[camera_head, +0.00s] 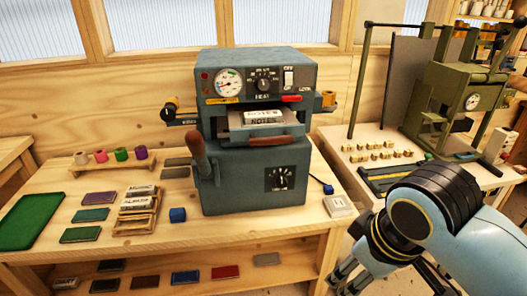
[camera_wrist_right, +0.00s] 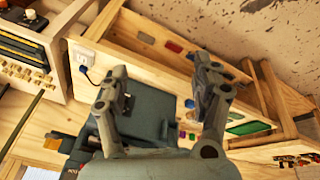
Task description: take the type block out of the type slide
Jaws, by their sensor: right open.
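The blue-grey foil press (camera_head: 255,170) stands on the wooden bench. Its type slide (camera_head: 262,127) sticks out at the front, with a brown handle (camera_head: 273,141) on its front edge. The pale type block (camera_head: 264,116), lettered NOTES, sits in the slide. My right gripper (camera_head: 352,275) is low at the right of the bench, apart from the press and well below the slide. Its fingers are open and empty in the wrist view (camera_wrist_right: 162,82), with the press's body (camera_wrist_right: 150,112) behind them. The slide and block cannot be made out there. My left gripper is not in view.
A lever (camera_head: 200,155) rises at the press's front left. Foil rolls (camera_head: 122,153) stand on a rack at left, near a wooden block rack (camera_head: 136,215) and a green tray (camera_head: 32,220). A green hand press (camera_head: 455,100) occupies the right table. A white box (camera_head: 340,206) sits at the bench's right edge.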

